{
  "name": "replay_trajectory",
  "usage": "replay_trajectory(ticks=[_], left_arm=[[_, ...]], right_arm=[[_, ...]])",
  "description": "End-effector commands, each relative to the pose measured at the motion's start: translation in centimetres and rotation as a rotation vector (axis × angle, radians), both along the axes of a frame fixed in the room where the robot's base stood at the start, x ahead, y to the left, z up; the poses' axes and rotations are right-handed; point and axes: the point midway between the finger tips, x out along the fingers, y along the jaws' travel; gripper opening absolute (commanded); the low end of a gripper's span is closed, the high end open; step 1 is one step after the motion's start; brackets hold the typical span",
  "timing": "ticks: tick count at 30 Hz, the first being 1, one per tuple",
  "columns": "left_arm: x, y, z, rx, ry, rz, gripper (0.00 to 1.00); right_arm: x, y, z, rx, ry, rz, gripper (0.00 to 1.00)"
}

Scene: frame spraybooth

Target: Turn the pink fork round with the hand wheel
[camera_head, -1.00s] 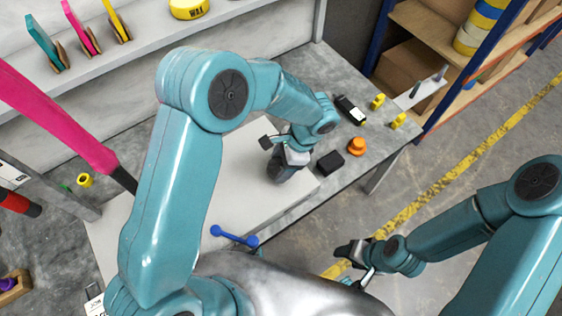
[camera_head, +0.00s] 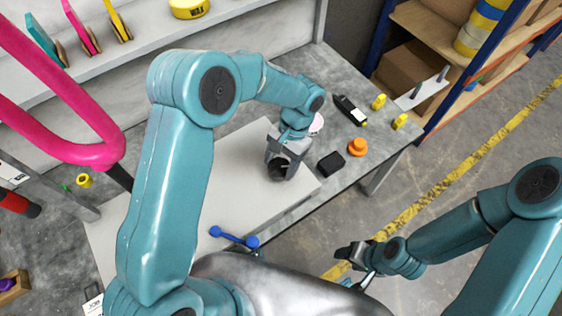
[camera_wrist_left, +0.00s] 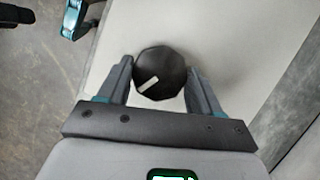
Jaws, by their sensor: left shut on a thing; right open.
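The pink fork (camera_head: 60,142) is at the left of the head view, a thick bent tube on a dark post. Its curved lower end is broadside to me and part of it runs out of the picture. The hand wheel (camera_wrist_left: 160,74) is a dark knob with a white mark, on the pale board. It also shows in the head view (camera_head: 278,171), partly covered by my gripper. My left gripper (camera_head: 284,160) is shut on the hand wheel, with one finger on each side in the left wrist view (camera_wrist_left: 159,82). My right gripper (camera_head: 357,254) is open and empty, over the floor.
A blue double-ended handle (camera_head: 234,237) lies at the front of the pale board (camera_head: 238,190). A black block (camera_head: 330,164), an orange knob (camera_head: 357,147) and yellow pieces (camera_head: 378,101) are on the grey table. Shelves stand at the back right.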

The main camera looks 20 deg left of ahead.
Motion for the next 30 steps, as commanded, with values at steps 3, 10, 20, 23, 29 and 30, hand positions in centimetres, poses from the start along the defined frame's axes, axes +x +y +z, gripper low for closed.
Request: replay_trajectory(ticks=[3, 10, 20, 23, 29, 30], left_arm=[[0.15, 0.06, 0.03, -0.003, -0.004, 0.109, 0.34], [0.16, 0.17, 0.03, -0.002, -0.003, 0.295, 0.34], [0.21, 0.27, 0.06, -0.003, -0.006, 0.464, 0.34], [0.2, 0.28, 0.06, -0.002, -0.006, 0.49, 0.34], [0.22, 0.3, 0.07, -0.002, -0.007, 0.514, 0.34], [0.22, 0.3, 0.07, -0.003, -0.006, 0.516, 0.34]], right_arm=[[0.0, 0.0, -0.05, 0.0, 0.0, 0.0, 0.56], [0.01, 0.0, -0.09, 0.0, 0.0, 0.0, 0.56], [0.0, 0.0, -0.12, 0.0, 0.0, 0.0, 0.56], [0.0, 0.0, -0.12, 0.0, 0.0, 0.0, 0.56], [0.0, 0.0, -0.12, 0.0, 0.0, 0.0, 0.56], [0.0, 0.0, -0.12, 0.0, 0.0, 0.0, 0.56]])
